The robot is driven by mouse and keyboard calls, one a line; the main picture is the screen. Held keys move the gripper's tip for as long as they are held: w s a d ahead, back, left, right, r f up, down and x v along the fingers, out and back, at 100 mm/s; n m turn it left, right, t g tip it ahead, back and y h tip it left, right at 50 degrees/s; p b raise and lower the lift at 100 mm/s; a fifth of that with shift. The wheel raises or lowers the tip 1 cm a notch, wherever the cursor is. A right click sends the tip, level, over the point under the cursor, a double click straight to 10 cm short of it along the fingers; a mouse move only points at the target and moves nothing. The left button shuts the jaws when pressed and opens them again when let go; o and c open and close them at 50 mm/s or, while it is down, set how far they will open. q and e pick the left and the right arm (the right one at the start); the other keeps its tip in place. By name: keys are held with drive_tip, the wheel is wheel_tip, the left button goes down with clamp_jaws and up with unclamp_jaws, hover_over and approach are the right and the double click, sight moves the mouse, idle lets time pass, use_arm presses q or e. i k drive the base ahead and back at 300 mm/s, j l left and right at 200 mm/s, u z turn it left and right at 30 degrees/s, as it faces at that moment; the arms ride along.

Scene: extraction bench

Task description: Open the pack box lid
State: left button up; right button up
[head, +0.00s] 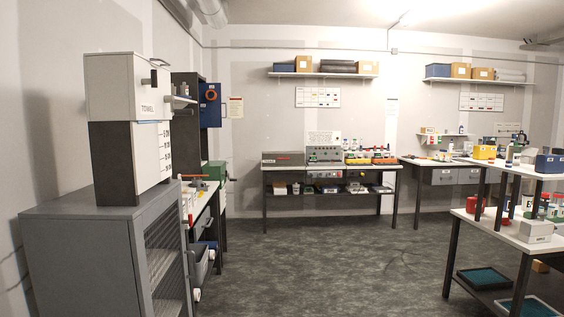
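Neither of my grippers is in view. No box here can be surely told as the pack box. A dark grey flat box (283,159) with a red mark sits at the left end of the far bench; it looks closed. A small white labelled box (537,232) stands on the right table. A blue box (549,164) and a yellow box (484,152) sit on the raised shelf there. Their lids are too small to make out.
A grey cabinet (80,255) with a white towel dispenser (125,90) above it stands close on the left. The far bench (330,167) carries bottles and an instrument. The right table (487,222) has trays below. The floor (340,260) between is clear.

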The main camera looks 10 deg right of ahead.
sight(270, 157)
drive_tip(key=i+z, duration=0.25)
drive_tip(key=i, duration=6.3)
drive_tip(key=l+z, duration=0.05)
drive_tip(key=l, duration=0.25)
